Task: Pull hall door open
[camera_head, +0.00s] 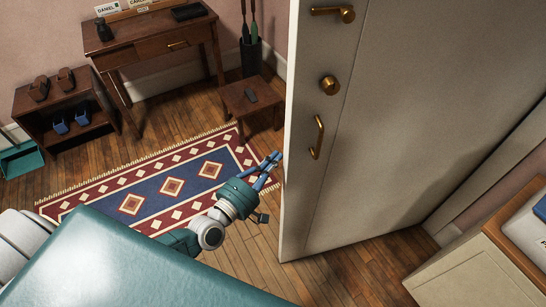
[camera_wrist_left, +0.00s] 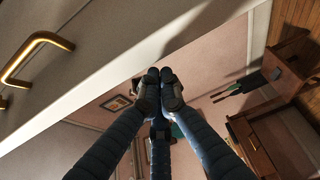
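The grey-white hall door (camera_head: 400,120) stands ajar, its free edge facing the rug side. It carries a brass lever (camera_head: 335,13), a round brass knob (camera_head: 328,85) and a brass pull handle (camera_head: 318,138). My left gripper (camera_head: 275,160) is beside the door's free edge, left of the pull handle and apart from it. In the left wrist view its fingertips (camera_wrist_left: 161,88) are together with nothing seen between them. The door (camera_wrist_left: 130,60) and a brass handle (camera_wrist_left: 38,60) lie to their left. Contact with the door edge is unclear. My right gripper is out of view.
A patterned rug (camera_head: 170,186) lies beyond my left arm. A small stool (camera_head: 250,97), a desk (camera_head: 155,40) and a shoe rack (camera_head: 68,115) stand behind it. A cabinet (camera_head: 475,270) is at lower right. Bare floor (camera_head: 360,270) lies below the door.

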